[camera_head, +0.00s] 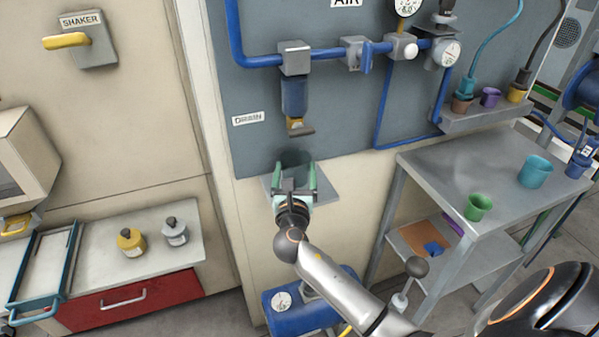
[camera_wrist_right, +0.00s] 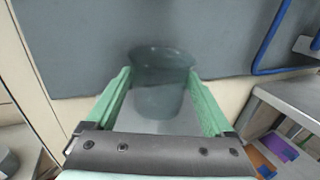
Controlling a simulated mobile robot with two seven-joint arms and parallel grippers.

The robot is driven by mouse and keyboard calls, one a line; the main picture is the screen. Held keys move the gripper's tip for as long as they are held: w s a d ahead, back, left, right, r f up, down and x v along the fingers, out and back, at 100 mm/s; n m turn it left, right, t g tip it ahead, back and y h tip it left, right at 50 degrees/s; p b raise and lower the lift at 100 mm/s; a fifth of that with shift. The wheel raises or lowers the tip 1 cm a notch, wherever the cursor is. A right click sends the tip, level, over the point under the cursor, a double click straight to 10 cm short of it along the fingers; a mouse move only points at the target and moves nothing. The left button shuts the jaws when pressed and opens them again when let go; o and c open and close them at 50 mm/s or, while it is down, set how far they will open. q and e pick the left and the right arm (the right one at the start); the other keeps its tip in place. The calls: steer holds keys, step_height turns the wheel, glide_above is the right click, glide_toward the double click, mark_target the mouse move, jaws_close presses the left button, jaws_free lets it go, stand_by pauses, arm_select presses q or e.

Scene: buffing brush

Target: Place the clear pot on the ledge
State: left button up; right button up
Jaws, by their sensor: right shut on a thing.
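The clear pot (camera_head: 294,158) is a see-through, dark-tinted cup between the green fingers of my right gripper (camera_head: 294,180). In the wrist view the pot (camera_wrist_right: 162,82) is upright, with a finger on each side. My right gripper (camera_wrist_right: 165,103) is shut on it. The ledge (camera_head: 327,190) is a small grey plate on the wall panel under the drain fitting. The pot is over the ledge (camera_wrist_right: 160,126); I cannot tell whether its base touches. My left gripper is out of view.
The blue drain filter (camera_head: 294,97) hangs just above the pot, beside the "DRAIN" label. A grey table (camera_head: 440,170) with green (camera_head: 478,207) and teal (camera_head: 535,171) cups stands right. A blue unit (camera_head: 300,310) sits below. A red-drawer counter (camera_head: 150,240) is at left.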

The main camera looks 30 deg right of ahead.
steer(key=shift+a, duration=0.1)
steer(key=shift+f, duration=0.15)
steer(key=o, duration=1.2)
